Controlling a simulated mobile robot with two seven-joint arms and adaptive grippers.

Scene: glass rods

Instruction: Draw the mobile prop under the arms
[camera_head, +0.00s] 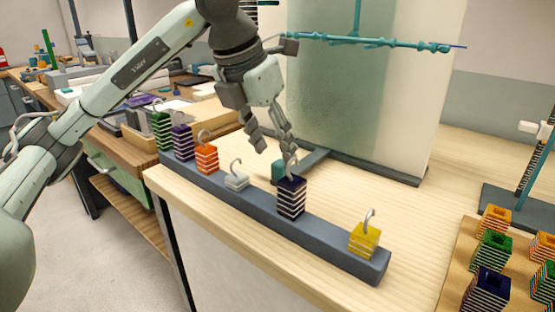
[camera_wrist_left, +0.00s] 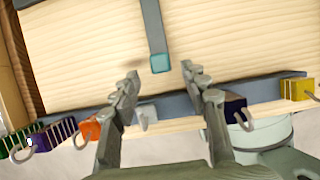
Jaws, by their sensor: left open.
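A small teal block (camera_head: 278,170) sits at the near end of a dark flat bar (camera_head: 308,162) that runs back toward the upright panel. It may be the prop; I cannot be sure. My left gripper (camera_head: 277,150) is open and empty, pointing down just above the teal block. In the left wrist view the teal block (camera_wrist_left: 160,63) shows between and just beyond the open fingertips (camera_wrist_left: 161,74). A horizontal teal rod (camera_head: 370,42) with several knobs hangs high in front of the panel; it may be the arms. My right gripper is out of view.
A long grey rail (camera_head: 330,243) along the table's front edge carries several hooked blocks, including a dark purple one (camera_head: 291,198) close to my gripper and a yellow one (camera_head: 364,240). A frosted panel (camera_head: 335,110) stands behind. A wooden tray (camera_head: 455,275) holds blocks at right.

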